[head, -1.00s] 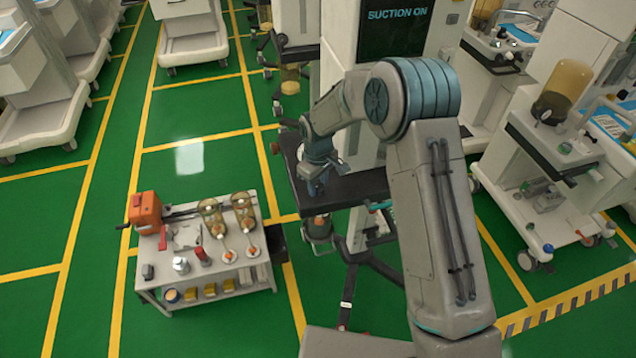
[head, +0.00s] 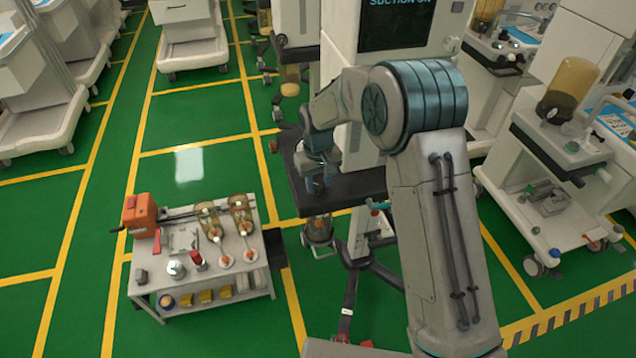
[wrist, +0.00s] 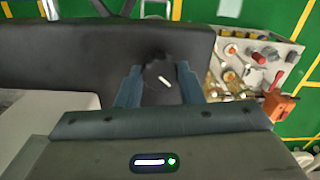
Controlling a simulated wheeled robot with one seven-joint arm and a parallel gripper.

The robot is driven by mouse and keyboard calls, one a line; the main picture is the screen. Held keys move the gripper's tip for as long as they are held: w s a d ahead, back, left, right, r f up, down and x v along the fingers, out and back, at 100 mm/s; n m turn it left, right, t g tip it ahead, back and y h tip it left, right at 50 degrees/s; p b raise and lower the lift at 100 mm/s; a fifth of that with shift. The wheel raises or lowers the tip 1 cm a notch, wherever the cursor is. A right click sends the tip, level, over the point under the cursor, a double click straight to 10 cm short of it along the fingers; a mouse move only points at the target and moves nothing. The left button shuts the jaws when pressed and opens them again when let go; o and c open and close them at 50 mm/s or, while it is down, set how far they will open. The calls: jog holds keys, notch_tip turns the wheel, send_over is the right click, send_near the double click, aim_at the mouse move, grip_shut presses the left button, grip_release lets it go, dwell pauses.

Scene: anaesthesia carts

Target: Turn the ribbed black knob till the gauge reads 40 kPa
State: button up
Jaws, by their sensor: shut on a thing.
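The black knob (wrist: 161,88) shows in the wrist view, with a short slanted white mark on its top. It sits on the dark shelf-like surface (wrist: 60,58) of the suction cart, which also shows in the head view (head: 345,193). My gripper (wrist: 158,87) is shut on the knob, one finger on each side, and points down at it. In the head view my gripper (head: 316,186) is over the left part of the dark surface and hides the knob. I cannot make out the gauge or its reading in either view.
The cart's screen (head: 398,22) is partly cut off at the top and shows suction text. A low white trolley (head: 205,287) with an orange box (head: 140,215), jars and small parts stands left of the cart. Other carts stand at the right (head: 565,150) and far left.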

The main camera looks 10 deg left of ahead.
aim_at(318, 185)
jog(key=o, duration=1)
jog(key=shift+c, duration=0.2)
jog(key=shift+r, duration=0.15)
notch_tip(318, 185, up, 14)
jog(key=b, duration=0.1)
jog(key=shift+b, duration=0.35)
